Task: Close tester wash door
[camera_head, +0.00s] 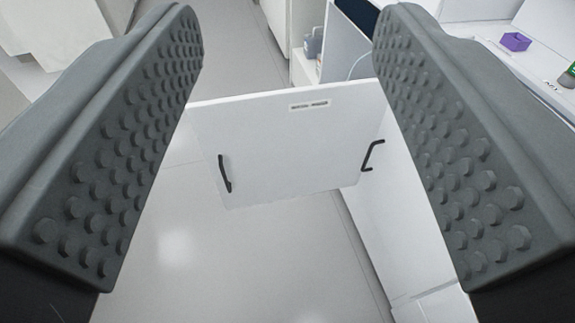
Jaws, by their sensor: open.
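A white cabinet door (285,150) stands swung out in the middle of the head camera view, with a small label strip near its top edge. It has a black bar handle (225,173) toward its left edge. A second black handle (372,155) shows just past its right edge, on the white cabinet front (395,215). My gripper (287,30) is open, its two grey studded fingers framing the door from left and right. Nothing is between the fingers, and they appear apart from the door. The fingers hide parts of the door's surroundings.
A white bench top at the upper right carries a purple block (515,41) and a green-marked item (568,77). The pale floor (250,265) in front and to the left is clear.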

